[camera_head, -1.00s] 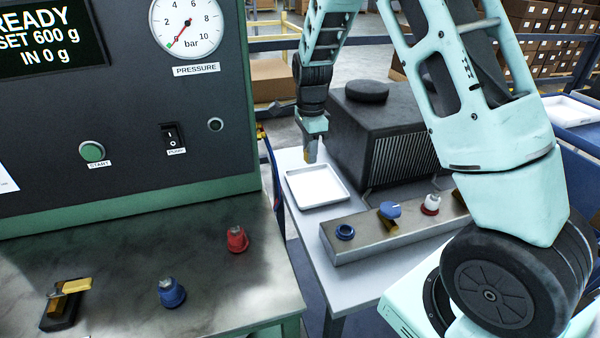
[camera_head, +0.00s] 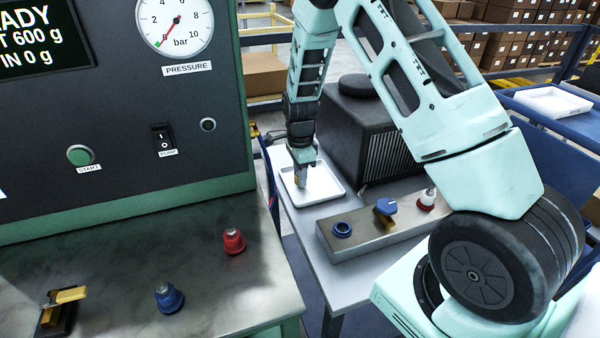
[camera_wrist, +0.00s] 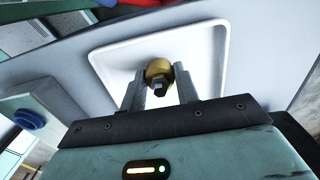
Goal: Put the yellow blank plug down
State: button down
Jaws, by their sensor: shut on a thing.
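The yellow blank plug (camera_wrist: 158,72) is between the two fingers of my gripper (camera_wrist: 160,88) in the wrist view, with a dark hex end facing the camera. My gripper (camera_head: 300,180) is shut on it and points down over the white tray (camera_head: 335,192). The tray also fills the area behind the plug in the wrist view (camera_wrist: 215,45). I cannot tell whether the plug touches the tray floor.
A metal block (camera_head: 358,242) with a blue ring, a blue-topped fitting and a red-and-white fitting stands in front of the tray. A dark ribbed box (camera_head: 375,135) stands behind it. A red fitting (camera_head: 233,241) and a blue fitting (camera_head: 168,297) stand on the left bench.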

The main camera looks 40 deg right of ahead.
jog(key=shift+f, duration=0.1)
jog(key=c, duration=1.1)
grip_release()
jog(key=shift+o, duration=0.2)
notch_tip(320, 180, up, 12)
jog(key=b, duration=0.1)
